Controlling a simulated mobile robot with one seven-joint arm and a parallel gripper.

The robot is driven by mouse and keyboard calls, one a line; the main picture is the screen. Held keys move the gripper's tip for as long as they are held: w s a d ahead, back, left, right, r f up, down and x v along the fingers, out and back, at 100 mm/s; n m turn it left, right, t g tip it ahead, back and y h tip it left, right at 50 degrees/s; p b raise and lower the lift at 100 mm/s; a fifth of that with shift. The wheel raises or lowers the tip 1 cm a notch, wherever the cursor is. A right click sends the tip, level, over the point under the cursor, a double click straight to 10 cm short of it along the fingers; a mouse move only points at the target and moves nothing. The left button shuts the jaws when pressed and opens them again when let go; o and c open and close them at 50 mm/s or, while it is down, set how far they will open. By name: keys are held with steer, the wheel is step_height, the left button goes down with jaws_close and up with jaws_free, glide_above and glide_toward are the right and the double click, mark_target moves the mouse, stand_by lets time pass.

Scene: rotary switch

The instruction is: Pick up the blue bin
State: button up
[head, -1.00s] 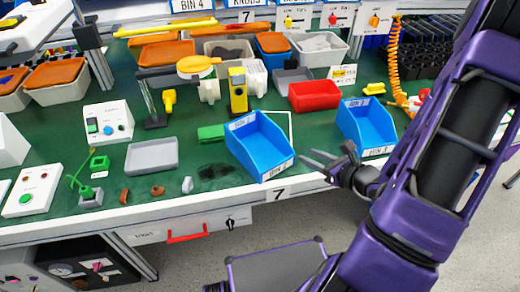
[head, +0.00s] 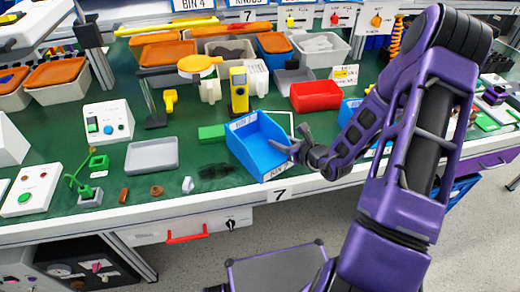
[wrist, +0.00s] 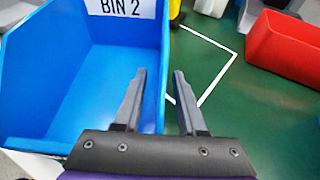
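A blue bin (head: 254,142) labelled BIN 2 stands at the front edge of the green table, and it fills the left of the wrist view (wrist: 75,85). My gripper (head: 296,143) is at its right front side. In the wrist view my gripper (wrist: 157,88) is open and empty. Its left finger is over the bin's inside and its right finger is outside, with the right wall between them. I cannot tell whether the fingers touch the wall. A second blue bin (head: 350,108) is mostly hidden behind my arm.
A red bin (head: 316,96) stands behind, also at upper right in the wrist view (wrist: 290,45). A yellow device (head: 238,92) and a green block (head: 211,132) are near the blue bin. A grey tray (head: 151,155) lies to the left. White tape marks the table beside the bin.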

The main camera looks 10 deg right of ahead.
steer(key=shift+w+a, duration=0.1)
steer(key=shift+w, duration=0.1)
jaws_close()
stand_by(1.3)
